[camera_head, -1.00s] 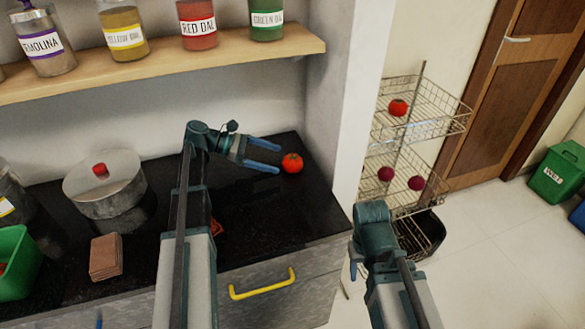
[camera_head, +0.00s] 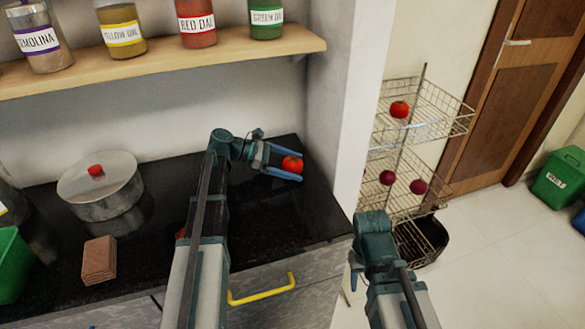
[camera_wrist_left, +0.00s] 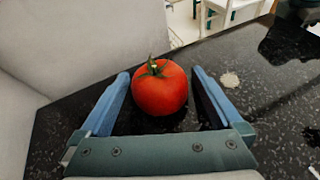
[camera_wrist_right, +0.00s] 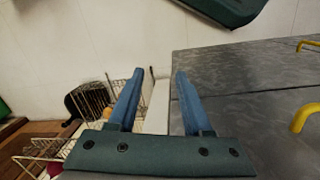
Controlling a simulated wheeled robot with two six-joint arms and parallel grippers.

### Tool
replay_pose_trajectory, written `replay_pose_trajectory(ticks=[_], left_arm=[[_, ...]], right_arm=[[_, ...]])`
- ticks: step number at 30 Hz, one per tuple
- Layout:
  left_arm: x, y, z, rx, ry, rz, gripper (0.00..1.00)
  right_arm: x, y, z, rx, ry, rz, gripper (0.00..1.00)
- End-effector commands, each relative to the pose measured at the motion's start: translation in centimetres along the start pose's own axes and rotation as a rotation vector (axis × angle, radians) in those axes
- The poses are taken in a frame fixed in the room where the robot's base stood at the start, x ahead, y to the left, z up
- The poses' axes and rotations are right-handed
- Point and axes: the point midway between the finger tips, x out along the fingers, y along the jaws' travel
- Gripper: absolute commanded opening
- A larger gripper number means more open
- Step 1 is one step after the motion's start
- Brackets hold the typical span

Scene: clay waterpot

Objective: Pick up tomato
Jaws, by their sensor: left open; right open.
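A red tomato (camera_head: 292,164) sits on the black counter near its right end, by the wall. My left gripper (camera_head: 288,165) is open, with its blue fingers on either side of the tomato. In the left wrist view the tomato (camera_wrist_left: 160,88) shows its green stem and stands between the open fingers (camera_wrist_left: 162,90), with a gap visible at the right finger. My right gripper (camera_head: 356,275) is low in front of the counter's right end. In the right wrist view its fingers (camera_wrist_right: 157,88) are open and empty.
A steel pot (camera_head: 103,195) and brown block (camera_head: 99,260) are on the counter's left. A jar shelf (camera_head: 170,62) hangs above.

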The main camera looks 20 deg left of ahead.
Motion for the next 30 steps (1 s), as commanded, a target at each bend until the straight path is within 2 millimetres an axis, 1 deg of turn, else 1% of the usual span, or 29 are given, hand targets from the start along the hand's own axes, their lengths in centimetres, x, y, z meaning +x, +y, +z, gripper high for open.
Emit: replay_pose_trajectory(ticks=[2, 5, 9, 14, 15, 16, 25, 30], left_arm=[[-0.1, 0.0, 0.0, 0.000, 0.000, 0.000, 1.00], [-0.1, 0.0, 0.0, 0.000, 0.000, 0.000, 0.84], [-0.1, 0.0, 0.0, 0.000, 0.000, 0.000, 0.59], [-0.1, 0.0, 0.0, 0.000, 0.000, 0.000, 0.30], [-0.1, 0.0, 0.0, 0.000, 0.000, 0.000, 0.23], [-0.1, 0.0, 0.0, 0.000, 0.000, 0.000, 0.18], [-0.2, 0.0, 0.2, 0.000, 0.000, 0.000, 0.18], [-0.6, 0.1, 1.2, 0.000, 0.000, 0.000, 0.18]], right_arm=[[-0.1, 0.0, 0.0, 0.000, 0.000, 0.000, 0.50], [-0.1, 0.0, 0.0, 0.000, 0.000, 0.000, 0.50], [-0.1, 0.0, 0.0, 0.000, 0.000, 0.000, 0.50], [-0.1, 0.0, 0.0, 0.000, 0.000, 0.000, 0.50], [-0.1, 0.0, 0.0, 0.000, 0.000, 0.000, 0.50], [-0.1, 0.0, 0.0, 0.000, 0.000, 0.000, 0.50], [-0.3, 0.0, 0.0, 0.000, 0.000, 0.000, 0.50], [-1.4, 0.1, 0.1, 0.000, 0.000, 0.000, 0.50]])
